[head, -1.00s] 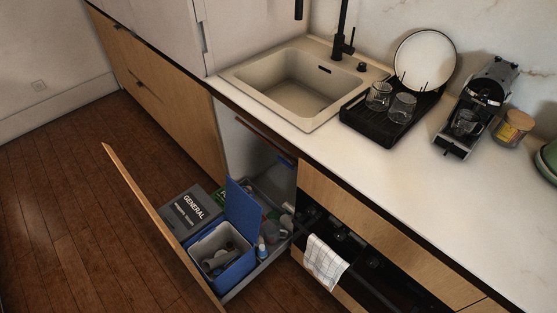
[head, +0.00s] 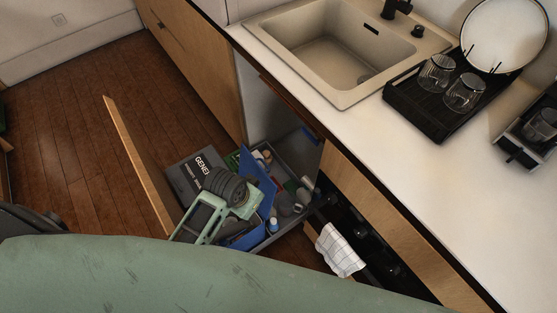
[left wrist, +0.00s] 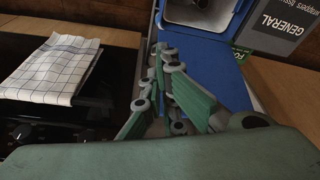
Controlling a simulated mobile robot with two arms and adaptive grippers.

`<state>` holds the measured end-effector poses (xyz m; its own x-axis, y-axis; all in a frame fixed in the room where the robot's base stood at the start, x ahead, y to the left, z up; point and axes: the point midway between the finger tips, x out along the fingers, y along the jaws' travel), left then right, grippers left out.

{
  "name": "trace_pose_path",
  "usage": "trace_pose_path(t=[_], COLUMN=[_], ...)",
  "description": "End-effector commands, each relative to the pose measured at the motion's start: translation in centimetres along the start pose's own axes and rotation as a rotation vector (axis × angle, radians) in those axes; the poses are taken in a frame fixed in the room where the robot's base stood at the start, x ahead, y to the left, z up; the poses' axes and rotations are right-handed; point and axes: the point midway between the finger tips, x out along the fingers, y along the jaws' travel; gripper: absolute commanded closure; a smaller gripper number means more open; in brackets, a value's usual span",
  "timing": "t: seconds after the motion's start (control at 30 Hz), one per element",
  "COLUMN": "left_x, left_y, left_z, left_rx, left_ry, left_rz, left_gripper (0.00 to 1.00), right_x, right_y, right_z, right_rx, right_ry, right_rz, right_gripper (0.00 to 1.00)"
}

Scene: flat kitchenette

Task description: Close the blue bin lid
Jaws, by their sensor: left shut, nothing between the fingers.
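The blue bin (head: 243,241) sits in the pulled-out drawer, and my left arm covers much of it in the head view. Its blue lid (head: 266,196) stands raised at the side nearer the counter. In the left wrist view the lid (left wrist: 215,68) extends from the open bin (left wrist: 234,20). My left gripper (left wrist: 164,54) is shut and empty, its fingers overlapping the edge of the lid in that view. I cannot tell whether they touch it. In the head view its fingers are hidden. My right gripper is not in view.
A grey GENERAL bin (head: 190,176) stands beside the blue bin. Bottles and cans (head: 289,203) lie behind the lid. The wooden drawer front (head: 138,165) borders the bins. A checked towel (head: 338,250) hangs on the oven at the right.

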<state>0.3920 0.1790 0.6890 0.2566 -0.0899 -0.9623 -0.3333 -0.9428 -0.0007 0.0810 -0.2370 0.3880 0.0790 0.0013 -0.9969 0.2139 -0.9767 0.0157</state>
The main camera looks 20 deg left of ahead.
Motion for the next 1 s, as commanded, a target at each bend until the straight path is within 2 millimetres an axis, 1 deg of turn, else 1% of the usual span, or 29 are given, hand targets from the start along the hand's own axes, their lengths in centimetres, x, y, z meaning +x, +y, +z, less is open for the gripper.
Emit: trace_pose_path(t=[0.03, 0.1, 0.2, 0.27, 0.47, 0.67, 0.7, 0.83, 0.9, 1.0], left_x=[-0.9, -2.4, -3.7, -3.8, -2.9, -1.9, -1.8, -1.8, -1.8, -1.7], left_y=[-0.1, -0.1, -0.2, -0.3, -1.0, -2.1, -2.3, -3.1, -3.4, -3.6], left_z=[-0.8, -2.1, -4.2, -5.3, -9.2, -13.8, -14.9, -18.2, -19.3, -20.2], left_rx=[0.011, 0.032, 0.073, 0.094, 0.153, 0.219, 0.233, 0.275, 0.29, 0.303], left_ry=[0.012, 0.024, 0.032, 0.033, 0.036, 0.039, 0.04, 0.045, 0.046, 0.045], left_rz=[0.001, 0.004, 0.016, 0.023, 0.044, 0.066, 0.071, 0.084, 0.09, 0.096], left_gripper=[1.0, 1.0, 1.0, 1.0, 1.0, 1.0, 1.0, 1.0, 1.0, 1.0], right_x=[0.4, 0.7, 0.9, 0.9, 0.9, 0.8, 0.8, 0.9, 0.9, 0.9], right_y=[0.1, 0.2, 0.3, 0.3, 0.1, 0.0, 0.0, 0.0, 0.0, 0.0], right_z=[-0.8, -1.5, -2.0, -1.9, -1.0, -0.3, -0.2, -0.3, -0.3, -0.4], right_rx=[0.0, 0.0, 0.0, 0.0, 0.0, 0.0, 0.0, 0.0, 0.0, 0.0], right_ry=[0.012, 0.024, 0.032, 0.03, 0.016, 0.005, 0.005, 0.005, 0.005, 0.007], right_rz=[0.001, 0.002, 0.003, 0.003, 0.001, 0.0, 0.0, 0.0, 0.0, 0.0], right_gripper=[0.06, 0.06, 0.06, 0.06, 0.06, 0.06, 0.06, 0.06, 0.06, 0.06])
